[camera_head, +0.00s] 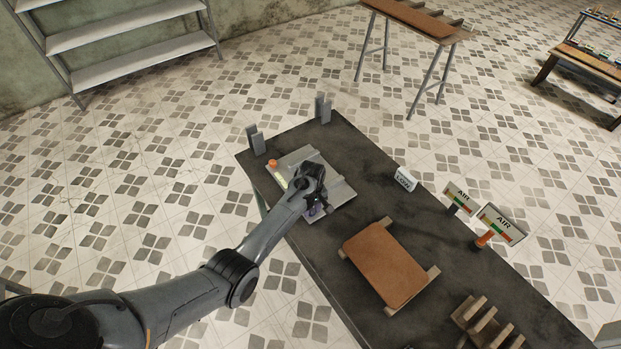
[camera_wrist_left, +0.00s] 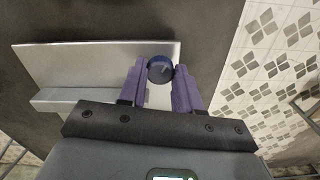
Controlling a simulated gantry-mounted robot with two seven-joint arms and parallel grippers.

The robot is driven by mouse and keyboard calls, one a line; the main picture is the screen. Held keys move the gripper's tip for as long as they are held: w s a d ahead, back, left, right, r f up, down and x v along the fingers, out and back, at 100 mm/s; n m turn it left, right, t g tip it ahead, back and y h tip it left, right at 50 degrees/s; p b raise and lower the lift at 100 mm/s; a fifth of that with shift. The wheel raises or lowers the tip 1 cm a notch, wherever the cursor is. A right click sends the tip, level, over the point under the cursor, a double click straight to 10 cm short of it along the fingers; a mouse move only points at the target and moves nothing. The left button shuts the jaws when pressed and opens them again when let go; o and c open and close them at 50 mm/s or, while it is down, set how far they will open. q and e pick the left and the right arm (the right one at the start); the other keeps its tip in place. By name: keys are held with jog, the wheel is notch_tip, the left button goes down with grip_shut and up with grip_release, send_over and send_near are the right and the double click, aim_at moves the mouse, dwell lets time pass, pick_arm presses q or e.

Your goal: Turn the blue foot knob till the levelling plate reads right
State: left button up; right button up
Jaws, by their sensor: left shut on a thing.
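The grey levelling plate (camera_head: 341,194) lies at the far left end of the dark table, with an orange knob (camera_head: 273,163) at its left corner. A small yellow-green strip (camera_head: 282,179) shows at its left edge, too small to read. My left gripper (camera_head: 315,211) is over the plate's near side, and my arm hides part of it. In the left wrist view, the blue foot knob (camera_wrist_left: 160,69) sits between the purple fingers of my left gripper (camera_wrist_left: 160,80), which is shut on it. The plate (camera_wrist_left: 75,66) extends left of the knob. My right gripper is not in view.
On the dark table (camera_head: 370,150) stand a white LOW sign (camera_head: 404,180), two AIR gauge signs (camera_head: 501,225), a brown board on supports (camera_head: 385,262) and a slotted wooden rack (camera_head: 478,318). Grey upright brackets (camera_head: 256,140) stand at the far edge.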

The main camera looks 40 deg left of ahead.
pick_arm(q)
jog(key=shift+n, duration=0.8)
jog(key=shift+p, duration=0.3)
jog(key=shift+n, duration=0.3)
jog(key=shift+n+p, duration=0.3)
jog(key=shift+n, duration=1.4)
